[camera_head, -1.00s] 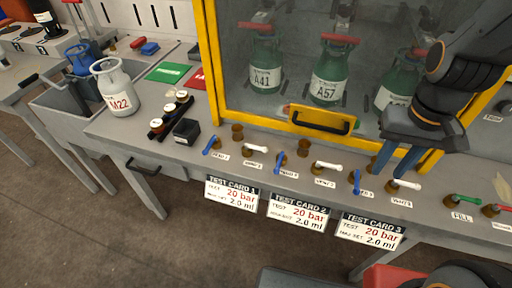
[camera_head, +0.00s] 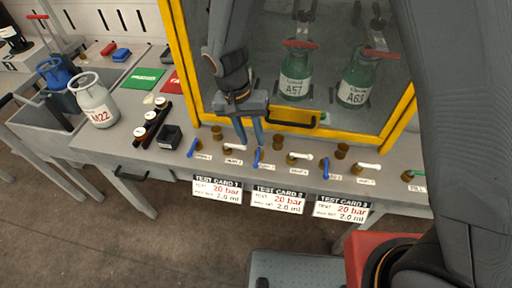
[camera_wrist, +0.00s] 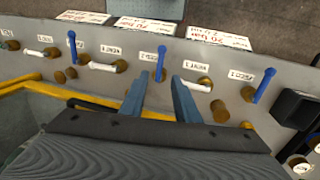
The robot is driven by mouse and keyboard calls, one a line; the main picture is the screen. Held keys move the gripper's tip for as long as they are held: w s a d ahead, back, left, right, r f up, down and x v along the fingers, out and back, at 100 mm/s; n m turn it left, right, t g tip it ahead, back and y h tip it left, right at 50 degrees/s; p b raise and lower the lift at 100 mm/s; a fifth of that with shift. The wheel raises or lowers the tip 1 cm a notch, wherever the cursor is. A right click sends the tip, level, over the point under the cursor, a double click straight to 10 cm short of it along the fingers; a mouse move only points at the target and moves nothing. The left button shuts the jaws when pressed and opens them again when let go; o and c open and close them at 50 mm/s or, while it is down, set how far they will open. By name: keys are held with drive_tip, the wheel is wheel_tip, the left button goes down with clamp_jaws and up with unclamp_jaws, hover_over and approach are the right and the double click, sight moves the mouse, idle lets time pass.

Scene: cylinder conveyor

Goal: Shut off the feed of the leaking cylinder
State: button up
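My gripper (camera_head: 252,143) is open, its two blue fingers pointing down over the bench's valve row. In the wrist view the blue FEED 2 lever (camera_wrist: 160,61) shows just beyond the gap between the fingertips; contact cannot be told. The blue FEED 1 lever (camera_head: 192,148) is to the left and another blue lever (camera_head: 325,168) to the right in the head view. White vent levers (camera_head: 300,156) stand between them. Behind the glass are green cylinders A57 (camera_head: 295,75) and A63 (camera_head: 357,80). My arm hides the left part of the case. No leak is visible.
The yellow-framed case (camera_head: 180,70) stands behind the valves, its handle (camera_head: 295,120) close to my gripper. Test cards (camera_head: 217,189) hang on the bench front. Grey cylinder M22 (camera_head: 98,108), a black block (camera_head: 170,137) and a dial strip (camera_head: 150,125) are at left.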

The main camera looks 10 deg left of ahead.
sight(257, 155)
drive_tip(key=shift+d+f+p, duration=0.2)
drive_tip(key=shift+f, duration=0.8)
drive_tip(key=shift+d+f+p, duration=0.25)
drive_tip(key=shift+f, duration=0.75)
drive_tip(key=shift+d+f+p, duration=0.2)
drive_tip(key=shift+f, duration=0.8)
drive_tip(key=shift+c, duration=0.2)
clamp_jaws()
